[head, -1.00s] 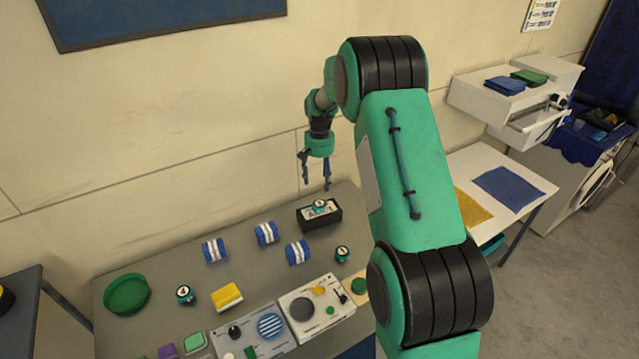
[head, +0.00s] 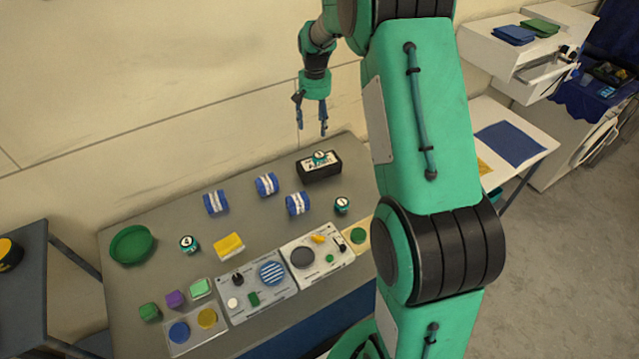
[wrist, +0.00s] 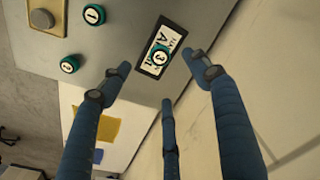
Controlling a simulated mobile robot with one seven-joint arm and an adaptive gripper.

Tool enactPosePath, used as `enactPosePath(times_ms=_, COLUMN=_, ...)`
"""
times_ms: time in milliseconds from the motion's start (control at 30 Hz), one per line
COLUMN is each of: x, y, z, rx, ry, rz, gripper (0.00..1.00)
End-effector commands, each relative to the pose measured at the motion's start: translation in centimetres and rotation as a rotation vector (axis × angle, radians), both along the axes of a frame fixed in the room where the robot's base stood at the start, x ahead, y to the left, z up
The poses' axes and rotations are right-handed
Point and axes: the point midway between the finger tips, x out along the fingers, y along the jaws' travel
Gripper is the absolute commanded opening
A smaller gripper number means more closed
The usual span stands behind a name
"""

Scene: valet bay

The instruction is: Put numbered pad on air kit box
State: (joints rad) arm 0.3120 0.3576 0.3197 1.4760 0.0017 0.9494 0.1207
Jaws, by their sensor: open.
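The air kit box (head: 322,174) is a black box with a white label near the back right of the grey table. A teal-and-black numbered pad (head: 320,157) rests on its top. In the wrist view the box (wrist: 148,66) lies beyond my fingers, with the pad (wrist: 160,57) on its label. My gripper (head: 311,132) is open and empty, above and behind the box; its fingers also show in the wrist view (wrist: 160,75). Other numbered pads lie on the table: one marked 1 (head: 342,204), one marked 4 (head: 188,244), and another (wrist: 69,64) in the wrist view, its digit unclear.
Several blue-and-white rolls (head: 266,184) lie left of the box. A green bowl (head: 131,245), a yellow sponge-like block (head: 229,245) and control panels (head: 318,255) occupy the table's left and front. The wall (head: 200,80) stands close behind the table.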

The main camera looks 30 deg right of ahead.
Motion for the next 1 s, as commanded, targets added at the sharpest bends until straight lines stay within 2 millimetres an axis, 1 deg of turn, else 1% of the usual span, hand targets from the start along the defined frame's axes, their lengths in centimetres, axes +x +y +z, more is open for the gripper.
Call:
enactPosePath(times_ms=33, x=-0.6, y=0.9, z=1.7, rx=-0.005, ry=-0.013, rz=0.012, gripper=0.62)
enactPosePath(times_ms=200, x=-3.3, y=3.9, z=6.8, rx=-0.017, ry=-0.054, rz=0.051, gripper=0.62)
enactPosePath(times_ms=367, x=-6.4, y=6.8, z=11.1, rx=-0.029, ry=-0.093, rz=0.09, gripper=0.62)
enactPosePath(times_ms=500, x=-9.5, y=9.2, z=14.4, rx=-0.039, ry=-0.127, rz=0.124, gripper=0.62)
enactPosePath(times_ms=567, x=-10.9, y=10.2, z=15.6, rx=-0.043, ry=-0.142, rz=0.139, gripper=0.62)
enactPosePath(times_ms=700, x=-14.4, y=12.4, z=18.2, rx=-0.052, ry=-0.175, rz=0.172, gripper=0.62)
enactPosePath(times_ms=900, x=-19.7, y=15.3, z=21.1, rx=-0.064, ry=-0.225, rz=0.22, gripper=0.62)
enactPosePath(times_ms=1000, x=-22.4, y=16.7, z=22.2, rx=-0.069, ry=-0.251, rz=0.245, gripper=0.62)
